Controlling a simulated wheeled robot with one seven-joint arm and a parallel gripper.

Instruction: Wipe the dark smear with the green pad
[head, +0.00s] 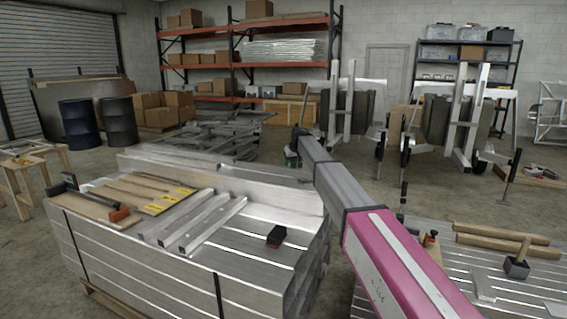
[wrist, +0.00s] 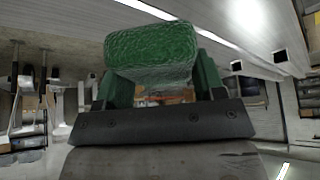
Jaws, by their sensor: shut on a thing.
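The green pad (wrist: 152,55) is a rough, thick block, close in the wrist view. My gripper (wrist: 160,78) is shut on it, with a green finger on each side. In the head view my gripper (head: 292,158) is small and partly hidden by my arm, beyond the far part of the stacked aluminium sheets (head: 235,180). I cannot tell whether the pad touches any surface. I cannot make out the dark smear clearly in either view.
A mallet (head: 517,264) and timber (head: 500,240) lie on the right stack. White upright frames (head: 350,110) stand behind.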

